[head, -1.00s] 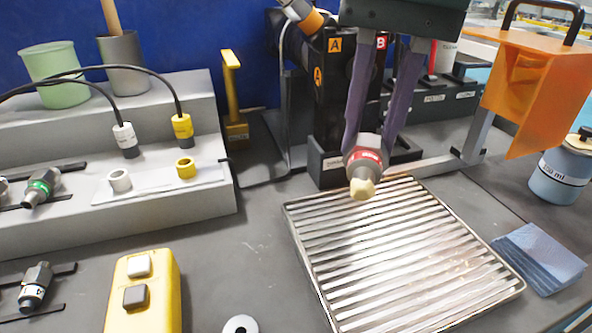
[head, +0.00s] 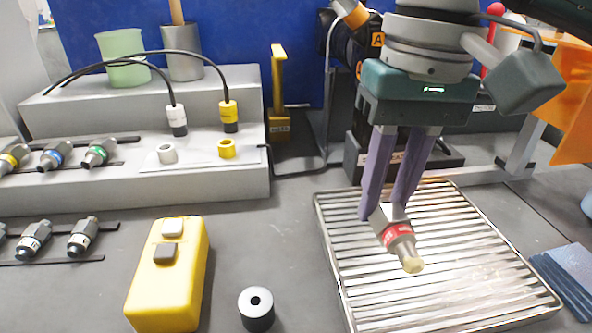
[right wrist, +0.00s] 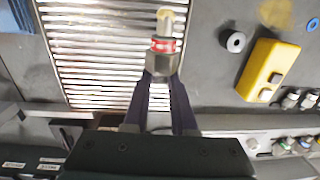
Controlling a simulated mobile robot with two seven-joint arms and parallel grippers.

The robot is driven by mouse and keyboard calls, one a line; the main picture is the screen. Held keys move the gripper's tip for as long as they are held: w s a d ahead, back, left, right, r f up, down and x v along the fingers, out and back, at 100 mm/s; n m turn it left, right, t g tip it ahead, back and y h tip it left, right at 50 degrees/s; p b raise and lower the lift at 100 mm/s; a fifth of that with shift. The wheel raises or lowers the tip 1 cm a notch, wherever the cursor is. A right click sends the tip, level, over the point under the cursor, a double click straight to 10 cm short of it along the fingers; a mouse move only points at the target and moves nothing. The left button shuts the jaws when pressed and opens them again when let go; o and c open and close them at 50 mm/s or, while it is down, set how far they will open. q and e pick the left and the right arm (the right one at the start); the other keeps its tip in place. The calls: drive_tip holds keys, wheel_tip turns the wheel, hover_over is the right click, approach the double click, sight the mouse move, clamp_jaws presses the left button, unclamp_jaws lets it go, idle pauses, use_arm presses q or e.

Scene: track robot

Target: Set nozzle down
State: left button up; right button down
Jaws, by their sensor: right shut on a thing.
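The nozzle (head: 397,236) is grey metal with a red band and a pale yellowish tip. My right gripper (head: 385,211) is shut on its upper end and holds it tilted, tip pointing down and to the right in the head view. The nozzle is over the slatted metal tray (head: 335,240); it appears to be above the slats. The right wrist view also shows the nozzle (right wrist: 164,48) between the purple fingers, with the tray (right wrist: 85,50) behind it. My left gripper is not in view.
A yellow box with two buttons (head: 165,290) and a dark ring-shaped cylinder (head: 256,311) stand left of the tray. A grey stepped stand (head: 200,185) holds several other nozzles and cabled plugs. Bare bench shows between stand and tray.

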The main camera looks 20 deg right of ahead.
sight(369, 257)
drive_tip(key=shift+f, duration=2.75)
drive_tip(key=shift+f, duration=0.1)
drive_tip(key=shift+f+b, duration=0.15)
drive_tip(key=shift+b, duration=0.2)
drive_tip(key=c, duration=0.7)
unclamp_jaws()
drive_tip(key=r, duration=1.2)
drive_tip(key=shift+s+d+r, duration=0.1)
drive_tip(key=shift+d+r, duration=0.15)
drive_tip(key=shift+d, duration=0.15)
